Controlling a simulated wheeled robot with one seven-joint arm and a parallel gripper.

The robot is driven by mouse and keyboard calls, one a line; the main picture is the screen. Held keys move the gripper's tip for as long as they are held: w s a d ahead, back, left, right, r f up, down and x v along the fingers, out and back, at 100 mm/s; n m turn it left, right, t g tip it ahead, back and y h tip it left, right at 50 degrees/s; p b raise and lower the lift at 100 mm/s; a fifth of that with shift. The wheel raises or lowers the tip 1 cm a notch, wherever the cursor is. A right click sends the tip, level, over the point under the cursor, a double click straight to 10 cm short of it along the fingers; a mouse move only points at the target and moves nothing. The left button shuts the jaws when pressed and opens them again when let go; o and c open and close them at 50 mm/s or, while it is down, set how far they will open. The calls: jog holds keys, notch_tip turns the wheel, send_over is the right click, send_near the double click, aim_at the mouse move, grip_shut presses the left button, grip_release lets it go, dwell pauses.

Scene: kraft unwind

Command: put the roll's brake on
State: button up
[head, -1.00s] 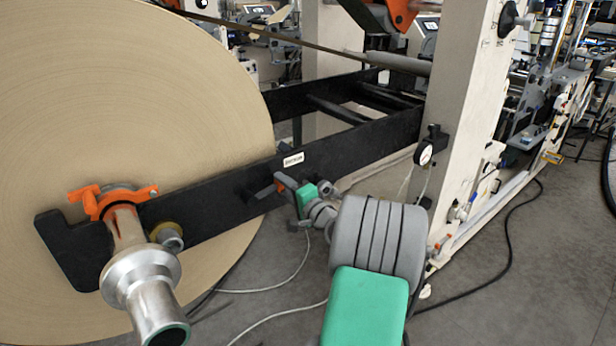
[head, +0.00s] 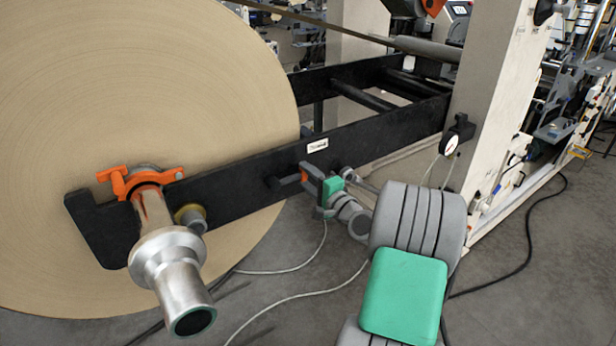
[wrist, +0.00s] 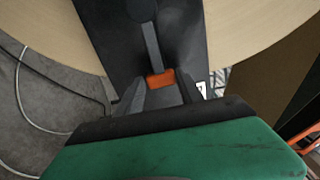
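The big kraft roll (head: 130,90) sits on a metal shaft (head: 172,270) at the left of the head view. An orange collar clamp (head: 140,180) is around the shaft at the black beam (head: 235,178). A small dark lever with an orange grip (head: 291,179) is on the beam's near face. My gripper (head: 306,173) is at that grip. In the wrist view the lever's grey arm runs down to the orange grip (wrist: 160,79), which lies between my two grey fingers (wrist: 161,88). Whether the fingers press on it I cannot tell.
A cream machine column (head: 490,110) with a pressure gauge (head: 450,145) stands right of my arm. Thin cables (head: 300,297) lie on the grey floor below the beam.

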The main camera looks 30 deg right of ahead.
jog(key=shift+o, duration=1.3)
jog(key=shift+s, duration=0.1)
jog(key=s, duration=0.7)
jog(key=shift+s+d+b, duration=0.15)
jog(key=shift+s+b, duration=0.2)
